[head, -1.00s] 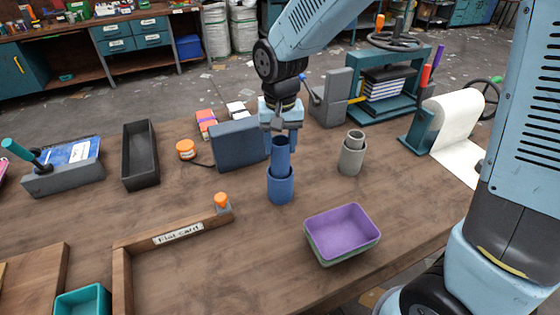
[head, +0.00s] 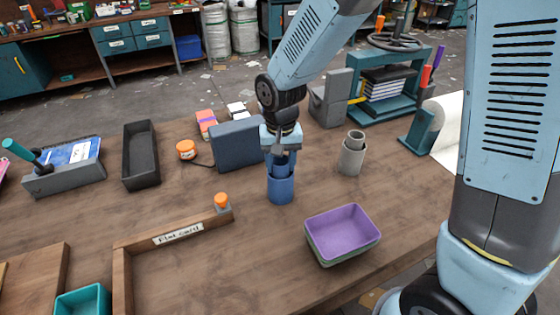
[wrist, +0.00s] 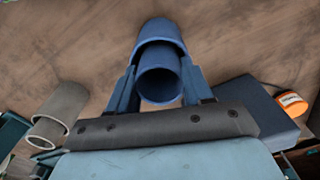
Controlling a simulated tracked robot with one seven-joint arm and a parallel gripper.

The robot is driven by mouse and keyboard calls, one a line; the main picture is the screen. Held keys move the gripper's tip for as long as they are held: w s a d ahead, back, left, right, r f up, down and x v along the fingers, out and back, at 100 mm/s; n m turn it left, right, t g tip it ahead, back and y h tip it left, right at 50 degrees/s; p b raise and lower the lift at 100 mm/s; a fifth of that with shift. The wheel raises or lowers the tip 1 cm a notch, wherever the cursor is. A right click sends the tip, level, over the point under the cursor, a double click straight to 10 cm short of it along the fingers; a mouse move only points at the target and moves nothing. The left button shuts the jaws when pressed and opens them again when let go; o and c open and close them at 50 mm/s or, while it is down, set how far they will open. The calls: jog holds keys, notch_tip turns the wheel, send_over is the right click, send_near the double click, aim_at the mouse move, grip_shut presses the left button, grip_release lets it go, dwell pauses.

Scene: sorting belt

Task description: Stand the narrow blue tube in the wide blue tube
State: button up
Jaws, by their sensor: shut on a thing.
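The wide blue tube (head: 281,191) stands upright on the wooden table, near the middle of the head view. The narrow blue tube (head: 281,167) is upright with its lower part inside the wide tube's mouth. How deep it sits is hidden. My gripper (head: 282,158) is above the wide tube and shut on the upper part of the narrow tube. In the wrist view the fingers lie on both sides of the narrow tube (wrist: 159,80), with the rim of the wide tube (wrist: 158,30) around and beyond it.
A grey tube pair (head: 351,154) stands to the right. A purple tray (head: 343,232) lies front right. A dark blue-grey block (head: 238,146) stands close left of my gripper. A wooden frame with an orange-topped peg (head: 222,203) is front left. Table between these is bare.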

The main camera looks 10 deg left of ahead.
jog(key=shift+s+d+f, duration=0.15)
jog(key=shift+s+f, duration=0.05)
jog(key=shift+f, duration=0.3)
jog(key=o, duration=1.1)
jog(key=shift+s+f, duration=0.1)
jog(key=shift+o, duration=0.8)
jog(key=r, duration=1.3)
jog(key=shift+w+r, duration=0.25)
jog(key=d+r+m+t, duration=0.1)
jog(key=d+r, duration=0.3)
jog(key=d, duration=0.4)
jog(key=d+r+t, duration=0.2)
jog(key=d+r, duration=0.2)
jog(key=d, duration=0.4)
jog(key=shift+s+d+r+m+t, duration=0.25)
jog(key=shift+s+d+r+t, duration=0.3)
jog(key=shift+s+d, duration=1.55)
jog(key=shift+s+d+r+m+t, duration=0.3)
jog(key=shift+s+d+r, duration=0.5)
jog(key=shift+s+d, duration=1.3)
jog(key=shift+s+d+r+m+t, duration=0.25)
jog(key=shift+s+d+r+t, duration=0.65)
jog(key=shift+d, duration=2.05)
